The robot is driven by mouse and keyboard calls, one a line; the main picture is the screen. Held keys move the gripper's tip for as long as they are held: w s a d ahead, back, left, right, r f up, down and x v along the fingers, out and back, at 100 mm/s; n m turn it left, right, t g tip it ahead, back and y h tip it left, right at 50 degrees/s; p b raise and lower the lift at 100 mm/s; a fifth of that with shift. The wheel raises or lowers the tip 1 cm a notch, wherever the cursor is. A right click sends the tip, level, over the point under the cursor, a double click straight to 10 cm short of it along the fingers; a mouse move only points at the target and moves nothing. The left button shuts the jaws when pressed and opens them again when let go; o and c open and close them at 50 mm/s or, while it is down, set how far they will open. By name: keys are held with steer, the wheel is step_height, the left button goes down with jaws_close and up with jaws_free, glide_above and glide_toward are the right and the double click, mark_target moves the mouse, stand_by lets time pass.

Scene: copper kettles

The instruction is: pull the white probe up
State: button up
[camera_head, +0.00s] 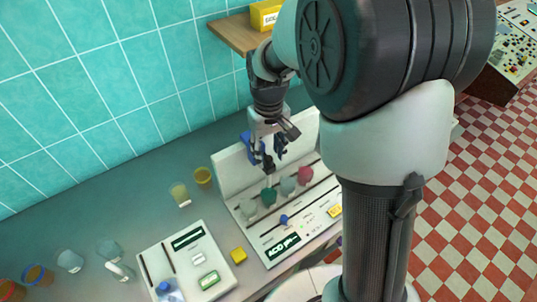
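My gripper (274,158) hangs over the white stand (234,172) at the back of the counter, pointing down. Its dark fingers look apart, with nothing visible between them. Below it, a row of coloured bulbs, including a green one (268,196) and a red one (305,175), sits on the white panel marked ACID (262,232). I cannot clearly pick out the white probe.
Several cups stand left, including a yellow one (203,176). A wooden shelf (236,34) is above. My arm hides the right side.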

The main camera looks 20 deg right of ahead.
step_height(320, 180, up, 10)
stand_by(0.3)
stand_by(0.3)
steer(key=s+f+m+t+b, duration=0.1)
steer(key=s+t+b, duration=0.3)
steer(key=s, duration=1.8)
steer(key=shift+f+m+t+b, duration=0.35)
steer(key=shift+f+b, duration=0.5)
steer(key=shift+b, duration=0.3)
